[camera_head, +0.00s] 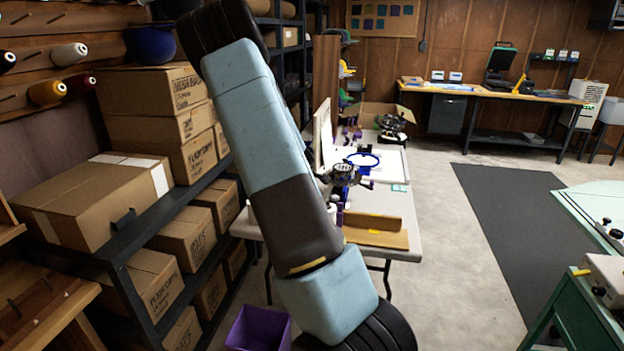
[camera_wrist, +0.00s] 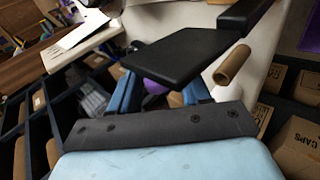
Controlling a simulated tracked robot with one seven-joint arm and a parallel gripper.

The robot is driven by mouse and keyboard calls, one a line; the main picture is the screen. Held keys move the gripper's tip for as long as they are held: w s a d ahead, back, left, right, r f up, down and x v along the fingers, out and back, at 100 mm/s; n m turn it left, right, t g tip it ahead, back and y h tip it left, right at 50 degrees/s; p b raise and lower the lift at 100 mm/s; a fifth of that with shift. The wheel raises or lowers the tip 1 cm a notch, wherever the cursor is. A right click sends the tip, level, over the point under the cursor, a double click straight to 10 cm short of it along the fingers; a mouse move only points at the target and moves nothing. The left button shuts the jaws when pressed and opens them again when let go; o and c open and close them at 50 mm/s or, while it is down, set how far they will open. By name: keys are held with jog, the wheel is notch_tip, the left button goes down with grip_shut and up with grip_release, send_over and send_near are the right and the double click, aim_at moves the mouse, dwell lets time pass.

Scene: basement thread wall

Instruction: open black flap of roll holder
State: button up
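The black flap (camera_wrist: 185,55) of the roll holder is a flat dark plate in the upper middle of the wrist view. It sits tilted, with a brown cardboard tube (camera_wrist: 232,63) at its right and a black holder part (camera_wrist: 247,14) above. My gripper (camera_wrist: 160,90) shows as two blue fingers set apart beyond a dark bolted bar. The flap hides their tips, and I cannot tell whether they touch it. No object shows gripped between them. The head view shows my arm, but neither the gripper nor the roll holder can be made out.
Shelves with cardboard boxes (camera_head: 105,200) stand at the left. A white table (camera_head: 412,205) with tools stands behind my arm, and a purple bin (camera_head: 259,328) is on the floor below. Open floor (camera_head: 440,270) and a dark mat (camera_head: 530,240) lie to the right.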

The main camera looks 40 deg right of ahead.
jog(key=shift+w+a, duration=0.1)
jog(key=shift+a, duration=0.05)
jog(key=v, duration=1.3)
jog(key=shift+s+r, duration=0.25)
jog(key=shift+a, duration=0.15)
dwell(0.4)
